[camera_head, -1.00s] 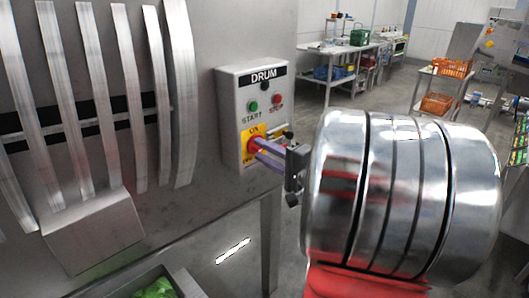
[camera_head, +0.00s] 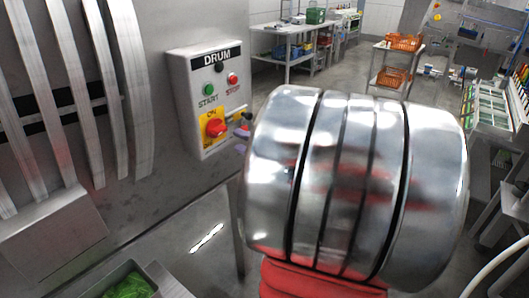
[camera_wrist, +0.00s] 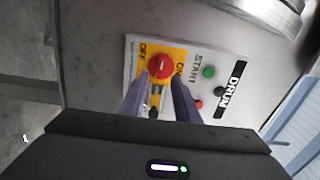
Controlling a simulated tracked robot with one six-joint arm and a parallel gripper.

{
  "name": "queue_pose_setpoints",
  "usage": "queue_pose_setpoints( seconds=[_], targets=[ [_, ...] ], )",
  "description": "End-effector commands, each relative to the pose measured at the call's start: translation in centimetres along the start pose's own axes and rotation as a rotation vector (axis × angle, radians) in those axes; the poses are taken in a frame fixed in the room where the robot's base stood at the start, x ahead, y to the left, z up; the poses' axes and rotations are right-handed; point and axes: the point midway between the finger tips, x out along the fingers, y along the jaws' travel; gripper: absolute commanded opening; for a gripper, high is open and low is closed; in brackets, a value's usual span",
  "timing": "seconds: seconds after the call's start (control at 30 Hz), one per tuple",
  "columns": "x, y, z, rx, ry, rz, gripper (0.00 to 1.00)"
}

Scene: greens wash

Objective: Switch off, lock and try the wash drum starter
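The wash drum starter (camera_head: 206,76) is a grey box on the machine wall, with a DRUM label and green START (camera_head: 208,89) and red STOP (camera_head: 232,78) buttons. Its red rotary knob (camera_head: 215,128) sits on a yellow plate and also shows in the wrist view (camera_wrist: 161,67). ON and OFF show on the plate there; I cannot tell the knob's setting. My gripper (camera_wrist: 159,84) is open, its purple fingers apart, tips short of the knob. My arm mostly hides it in the head view.
Curved metal slats line the wall at left. A tray with greens (camera_head: 128,285) is at the lower left. A steel table (camera_head: 290,29) and a cart with orange crates (camera_head: 396,62) stand behind, with open floor between. Green-filled racks (camera_head: 487,100) are at right.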

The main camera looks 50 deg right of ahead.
Motion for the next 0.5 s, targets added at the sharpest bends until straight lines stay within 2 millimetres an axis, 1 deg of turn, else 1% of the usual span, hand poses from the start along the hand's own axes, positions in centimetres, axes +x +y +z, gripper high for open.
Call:
queue_pose_setpoints(
  seconds=[0.03, 0.2, 0.5],
  targets=[
    [-0.7, 0.0, -0.1, -0.001, 0.002, 0.000, 0.29],
    [-2.6, 0.0, -0.1, 0.000, 0.003, 0.000, 0.29],
    [-5.7, 0.1, -0.1, -0.001, 0.002, 0.001, 0.29]
  ],
)
